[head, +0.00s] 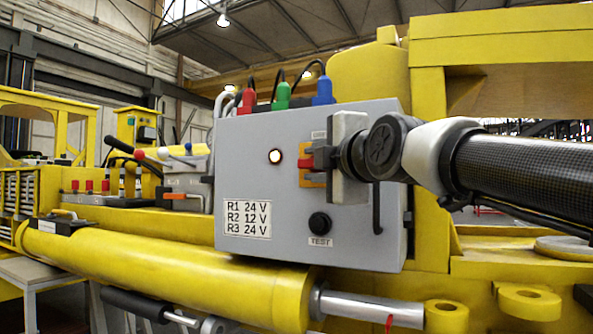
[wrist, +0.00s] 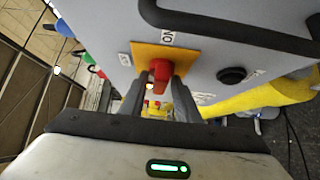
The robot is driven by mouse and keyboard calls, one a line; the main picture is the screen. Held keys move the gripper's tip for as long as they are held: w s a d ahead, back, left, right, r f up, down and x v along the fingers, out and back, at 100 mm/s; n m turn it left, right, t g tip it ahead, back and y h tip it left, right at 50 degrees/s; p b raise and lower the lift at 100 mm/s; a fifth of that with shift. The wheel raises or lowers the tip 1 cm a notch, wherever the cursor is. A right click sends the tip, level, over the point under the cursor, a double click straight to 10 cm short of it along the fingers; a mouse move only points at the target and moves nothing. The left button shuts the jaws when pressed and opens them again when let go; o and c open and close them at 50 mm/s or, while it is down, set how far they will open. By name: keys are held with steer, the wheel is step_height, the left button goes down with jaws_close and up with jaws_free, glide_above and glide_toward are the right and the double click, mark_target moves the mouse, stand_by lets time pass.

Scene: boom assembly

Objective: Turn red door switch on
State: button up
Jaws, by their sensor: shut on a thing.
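The red switch (head: 306,161) sits on an orange plate (head: 313,181) on the front door of a grey control box (head: 240,183). My gripper (head: 318,158) reaches in from the right and is shut on the red switch. In the wrist view the red switch (wrist: 160,69) shows between my two dark fingertips (wrist: 158,86), in front of the orange plate (wrist: 178,56). An ON label (wrist: 167,38) lies beside the plate's edge. My gripper hides part of the switch and plate in the head view, so its exact angle is hard to tell.
A white lamp (head: 275,156) glows on the box. A black TEST button (head: 320,222) sits below the switch. A black door handle (head: 377,208) stands out right of it. Red, green (head: 283,95) and blue (head: 323,91) cable plugs top the box. A yellow cylinder (head: 170,275) runs below.

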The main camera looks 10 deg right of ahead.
steer(key=o, duration=0.7)
steer(key=shift+s, duration=0.15)
steer(key=s+d+p, duration=0.1)
steer(key=s+d, duration=0.1)
steer(key=s, duration=1.5)
steer(key=shift+d, duration=0.35)
steer(key=shift+f, duration=0.2)
